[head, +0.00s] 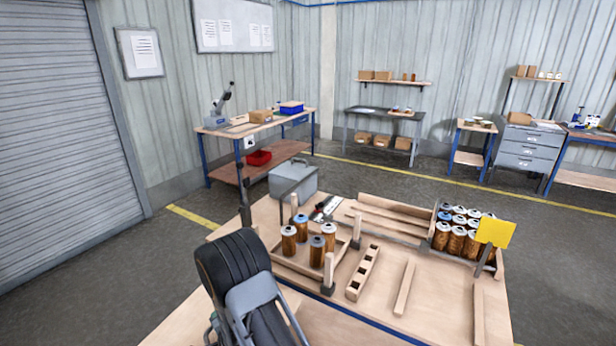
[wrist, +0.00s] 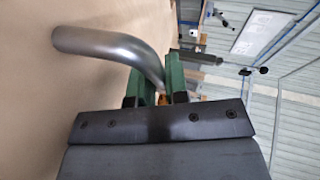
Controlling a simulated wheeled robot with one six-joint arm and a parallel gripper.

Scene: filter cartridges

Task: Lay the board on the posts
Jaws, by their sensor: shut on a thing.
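In the wrist view my gripper (wrist: 156,88), with green fingers, is shut on a bent metal handle (wrist: 110,45). The handle rises from a broad pale wood surface that looks like the board (wrist: 40,110). In the head view a pale wood panel (head: 165,325) lies low at the bottom left, partly behind my arm; I cannot tell surely if it is the board. Upright wooden posts with dark feet, such as the right one (head: 356,230) and the near one (head: 328,268), stand on the table around several brown cartridges (head: 317,251).
A crate (head: 436,236) of cartridges stands at the table's right, with a yellow sign (head: 495,232) beside it. A slotted wood block (head: 362,273) and loose strips (head: 404,287) lie right of the posts. A grey toolbox (head: 293,180) stands behind the posts.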

